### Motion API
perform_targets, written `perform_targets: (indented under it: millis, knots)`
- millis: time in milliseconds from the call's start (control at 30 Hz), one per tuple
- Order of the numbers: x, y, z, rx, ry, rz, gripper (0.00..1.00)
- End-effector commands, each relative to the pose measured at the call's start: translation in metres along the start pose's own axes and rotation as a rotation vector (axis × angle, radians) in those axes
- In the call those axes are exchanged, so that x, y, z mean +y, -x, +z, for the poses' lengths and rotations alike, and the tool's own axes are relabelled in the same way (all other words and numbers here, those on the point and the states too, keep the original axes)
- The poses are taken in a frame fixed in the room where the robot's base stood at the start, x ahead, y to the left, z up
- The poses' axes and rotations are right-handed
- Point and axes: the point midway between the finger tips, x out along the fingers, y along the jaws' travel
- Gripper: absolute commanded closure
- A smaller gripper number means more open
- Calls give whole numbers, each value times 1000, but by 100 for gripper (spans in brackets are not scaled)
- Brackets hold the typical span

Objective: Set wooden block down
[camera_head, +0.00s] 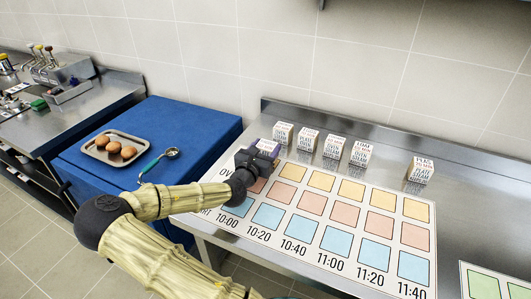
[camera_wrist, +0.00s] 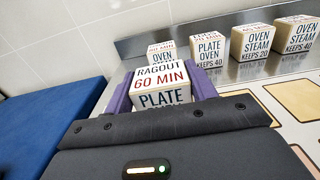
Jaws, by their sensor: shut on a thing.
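A wooden block is printed "RAGOUT 60 MIN PLATE" in the wrist view (camera_wrist: 162,84). My gripper (camera_wrist: 160,90) is shut on it, with its purple fingers on the block's left and right sides. In the head view my gripper (camera_head: 262,150) is over the upper left corner of the printed chart (camera_head: 340,283), and the block is mostly hidden there. The chart has rows of yellow, pink and blue squares above times from 10:00 to 11:40. I cannot tell whether the held block touches the surface.
Several similar blocks stand in a row behind the chart, among them a left one (camera_head: 283,133), and one stands apart at right (camera_head: 419,170). The chart's visible squares are bare. A blue cabinet (camera_head: 200,125) at left bears a tray of eggs (camera_head: 98,152) and a ladle (camera_head: 158,163).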

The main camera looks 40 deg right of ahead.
Motion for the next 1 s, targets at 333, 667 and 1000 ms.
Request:
perform_targets:
  millis: [333, 667, 1000]
  knots:
    - [0, 0, -14, -1, 0, 1, 70]
    - [0, 0, -17, 0, 0, 0, 22]
    - [0, 0, -13, 0, -1, 0, 22]
